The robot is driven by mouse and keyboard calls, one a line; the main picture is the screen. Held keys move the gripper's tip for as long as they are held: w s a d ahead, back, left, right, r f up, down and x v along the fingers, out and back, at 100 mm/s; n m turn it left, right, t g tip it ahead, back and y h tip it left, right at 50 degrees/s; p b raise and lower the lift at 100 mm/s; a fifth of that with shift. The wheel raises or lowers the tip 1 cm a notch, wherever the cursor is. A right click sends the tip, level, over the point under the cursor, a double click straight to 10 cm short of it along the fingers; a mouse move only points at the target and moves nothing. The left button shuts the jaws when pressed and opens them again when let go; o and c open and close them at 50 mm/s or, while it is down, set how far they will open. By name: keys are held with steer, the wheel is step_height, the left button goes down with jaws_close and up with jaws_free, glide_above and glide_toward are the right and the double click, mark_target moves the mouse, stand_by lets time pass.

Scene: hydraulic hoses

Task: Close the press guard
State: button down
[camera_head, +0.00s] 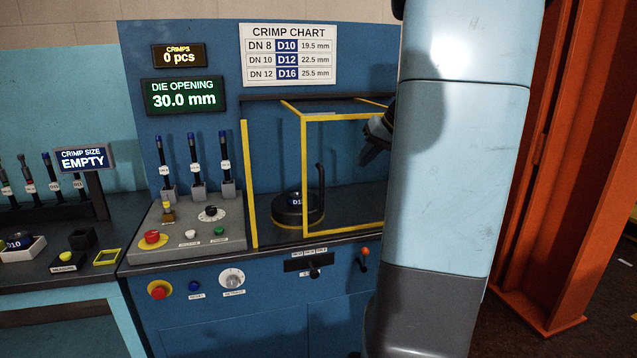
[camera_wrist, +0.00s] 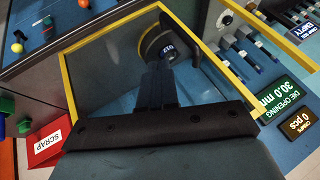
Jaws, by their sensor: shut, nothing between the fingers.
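The press guard (camera_head: 304,175) is a clear box with a yellow frame on the blue press. It stands partly open, with a gap between its left edge and the yellow post (camera_head: 250,185). A black upright handle (camera_head: 321,180) shows near its left edge. My gripper (camera_head: 366,156) is at the guard's right part, partly hidden behind my arm. In the wrist view the guard's yellow frame (camera_wrist: 100,30) surrounds my gripper (camera_wrist: 158,72), whose fingers are together and empty. Whether they touch the guard I cannot tell. A round die with a blue label (camera_wrist: 166,50) sits beyond the fingers.
A control panel (camera_head: 185,235) with buttons and levers is left of the guard. A side bench (camera_head: 60,280) holds more hoses and blocks. A red scrap bin (camera_wrist: 47,143) shows in the wrist view. An orange column (camera_head: 545,160) stands at right.

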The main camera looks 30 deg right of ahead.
mark_target(336, 162)
steer(key=shift+w+a+r+x, duration=0.2)
steer(key=shift+a+x, duration=0.1)
steer(key=shift+x, duration=1.65)
steer(key=shift+w+a+r+x, duration=0.2)
steer(key=shift+a+r+x, duration=0.1)
steer(key=shift+x, duration=1.65)
steer(key=shift+w+a+r+x, duration=0.2)
steer(key=shift+a+x, duration=0.1)
steer(key=shift+x, duration=1.7)
